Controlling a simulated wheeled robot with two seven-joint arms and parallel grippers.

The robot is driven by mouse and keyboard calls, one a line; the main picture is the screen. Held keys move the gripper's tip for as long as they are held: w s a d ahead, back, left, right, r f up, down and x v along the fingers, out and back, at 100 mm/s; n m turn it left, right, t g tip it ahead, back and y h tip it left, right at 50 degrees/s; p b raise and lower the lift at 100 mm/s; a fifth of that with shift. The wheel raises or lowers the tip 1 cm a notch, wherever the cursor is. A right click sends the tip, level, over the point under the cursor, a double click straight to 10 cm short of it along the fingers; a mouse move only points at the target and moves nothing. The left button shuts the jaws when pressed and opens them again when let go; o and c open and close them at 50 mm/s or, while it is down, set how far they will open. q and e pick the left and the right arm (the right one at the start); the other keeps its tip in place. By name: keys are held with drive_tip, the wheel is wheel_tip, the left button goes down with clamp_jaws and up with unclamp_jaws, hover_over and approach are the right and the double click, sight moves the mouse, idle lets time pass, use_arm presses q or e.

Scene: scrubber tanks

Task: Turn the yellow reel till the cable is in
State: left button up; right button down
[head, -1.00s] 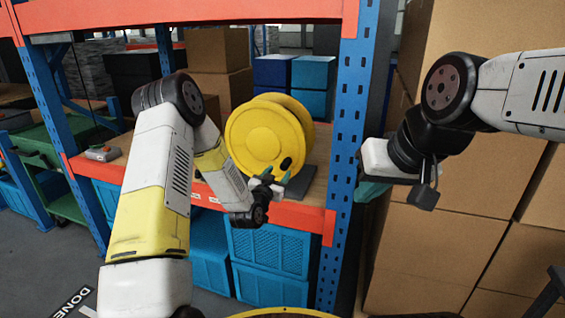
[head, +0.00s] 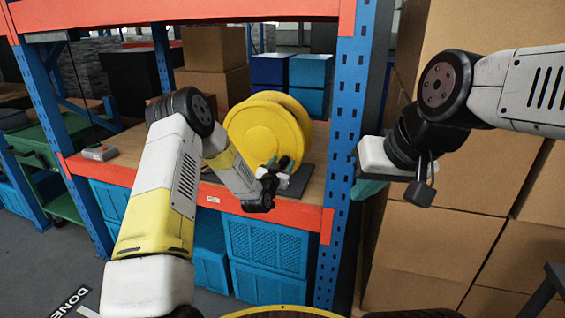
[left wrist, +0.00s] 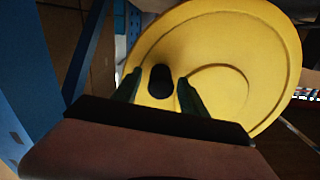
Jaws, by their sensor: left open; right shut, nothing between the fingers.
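The yellow reel (head: 257,128) stands upright on a dark base plate (head: 301,180) on the wooden shelf. Its round face fills much of the left wrist view (left wrist: 230,50). A dark knob (left wrist: 160,80) sticks out of that face. My left gripper (head: 279,164) is at the lower right of the reel. In the left wrist view its green fingers (left wrist: 159,91) are open, one on each side of the knob, with gaps between. I cannot make out the cable.
An orange beam (head: 240,203) edges the shelf, and a blue post (head: 347,120) stands right of the reel. Blue crates (head: 268,245) sit below. Cardboard boxes (head: 440,250) are stacked at the right. A small grey-and-red item (head: 99,153) lies at the shelf's left.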

use_arm(q)
clamp_jaws()
idle(1.3)
